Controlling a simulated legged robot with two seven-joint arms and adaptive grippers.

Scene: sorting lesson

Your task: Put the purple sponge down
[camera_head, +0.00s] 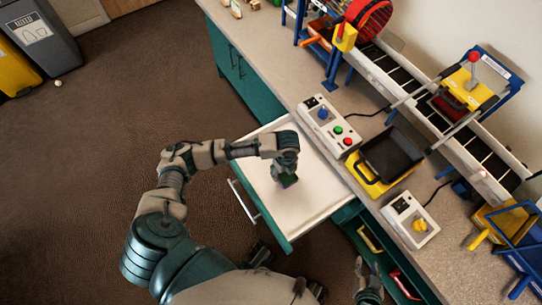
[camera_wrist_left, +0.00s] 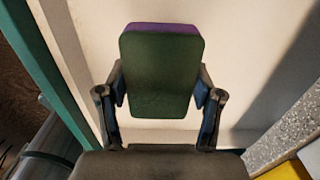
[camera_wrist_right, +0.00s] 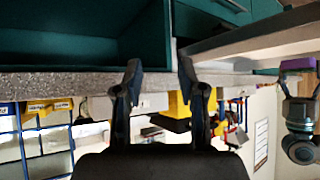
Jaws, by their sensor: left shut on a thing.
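The purple sponge (camera_head: 288,181) is in my left gripper (camera_head: 286,171), above the white inside of an open drawer (camera_head: 321,189). In the left wrist view, the sponge's dark green face (camera_wrist_left: 160,78) fills the space between the two fingers, with a purple edge along its top. The drawer floor shows behind it; I cannot tell whether the sponge touches it. My right gripper (camera_wrist_right: 160,75) is open and empty in the right wrist view, and shows at the bottom of the head view (camera_head: 368,280). The purple sponge also shows at the right edge of the right wrist view (camera_wrist_right: 298,64).
The speckled countertop (camera_head: 270,75) runs along the drawer's right side. On it stand a control box with buttons (camera_head: 330,124), a black and yellow bin (camera_head: 390,157) and a second box (camera_head: 411,220). An open shelf (camera_head: 371,238) lies below. The drawer floor around the sponge is clear.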

